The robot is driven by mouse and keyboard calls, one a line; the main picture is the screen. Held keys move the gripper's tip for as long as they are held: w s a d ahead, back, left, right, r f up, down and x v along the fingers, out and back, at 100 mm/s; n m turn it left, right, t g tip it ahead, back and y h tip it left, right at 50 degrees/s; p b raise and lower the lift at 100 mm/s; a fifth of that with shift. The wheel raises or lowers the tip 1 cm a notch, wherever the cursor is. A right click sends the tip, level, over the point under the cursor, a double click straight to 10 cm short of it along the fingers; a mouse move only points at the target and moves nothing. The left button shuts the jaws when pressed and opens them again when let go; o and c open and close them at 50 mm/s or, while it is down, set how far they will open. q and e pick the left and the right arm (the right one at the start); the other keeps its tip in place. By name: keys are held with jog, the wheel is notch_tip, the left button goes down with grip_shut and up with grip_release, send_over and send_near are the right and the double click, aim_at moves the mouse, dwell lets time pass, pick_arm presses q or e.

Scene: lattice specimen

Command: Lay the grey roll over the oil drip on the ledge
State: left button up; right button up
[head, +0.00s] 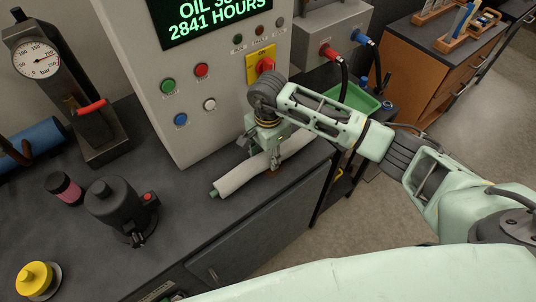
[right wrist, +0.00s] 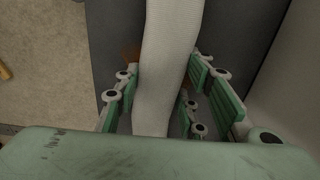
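The grey roll (head: 240,176), pale with a dark green end, lies along the front of the dark ledge (head: 240,220); it also shows in the right wrist view (right wrist: 170,50). The oil drip (head: 273,171) is a small brown patch at the roll's front side. My left gripper is out of view.
A grey panel (head: 223,115) with buttons and a red knob stands just behind the roll. A black pump-like device (head: 115,208), a pink-banded jar (head: 64,188) and a yellow-capped item (head: 36,279) stand to the left. A green tray (head: 352,98) is at the right.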

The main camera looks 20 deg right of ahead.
aim_at(268, 154)
jog(key=o, duration=0.5)
jog(key=shift+o, duration=0.2)
jog(key=shift+r, duration=0.1)
notch_tip(268, 154, up, 12)
